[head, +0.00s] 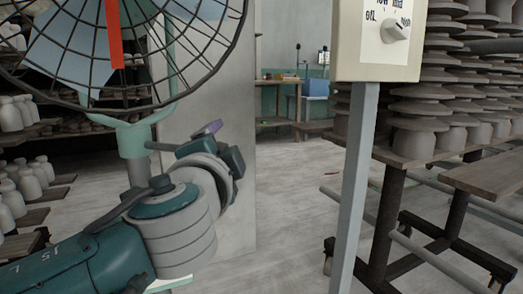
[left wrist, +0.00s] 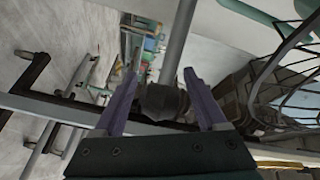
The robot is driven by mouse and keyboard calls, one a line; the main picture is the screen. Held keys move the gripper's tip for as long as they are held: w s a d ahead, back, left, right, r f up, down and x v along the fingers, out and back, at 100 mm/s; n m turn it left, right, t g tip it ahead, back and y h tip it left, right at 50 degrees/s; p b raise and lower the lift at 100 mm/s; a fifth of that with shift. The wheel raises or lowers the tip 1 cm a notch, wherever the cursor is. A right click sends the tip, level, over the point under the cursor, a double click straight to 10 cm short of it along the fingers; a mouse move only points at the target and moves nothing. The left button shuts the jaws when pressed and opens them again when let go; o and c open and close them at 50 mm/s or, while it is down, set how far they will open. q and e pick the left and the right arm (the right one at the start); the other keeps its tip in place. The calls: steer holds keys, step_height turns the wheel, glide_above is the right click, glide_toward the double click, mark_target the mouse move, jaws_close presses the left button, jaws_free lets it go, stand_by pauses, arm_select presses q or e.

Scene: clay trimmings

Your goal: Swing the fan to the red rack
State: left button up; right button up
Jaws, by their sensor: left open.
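The fan (head: 150,50) fills the upper left of the head view, with a dark wire cage, a red strip (head: 114,35) and a teal mount (head: 133,138). A grey handle rod (head: 166,147) sticks out right from the mount to my left gripper (head: 208,142). In the left wrist view, the open purple fingers of the left gripper (left wrist: 160,85) stand on either side of the rod's dark grip end (left wrist: 163,101); I cannot tell if they touch it. The cage also shows at right there (left wrist: 290,75). No rack is clearly red. My right gripper is not in view.
A cream control box (head: 377,40) with a dial stands on a grey post (head: 354,190) right of the fan. A rack with stacked pottery (head: 430,100) is at right; shelves with pale jars (head: 30,180) are at left. Floor between is clear.

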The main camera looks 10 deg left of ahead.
arm_select(q)
jaws_close()
stand_by(0.6)
stand_by(0.8)
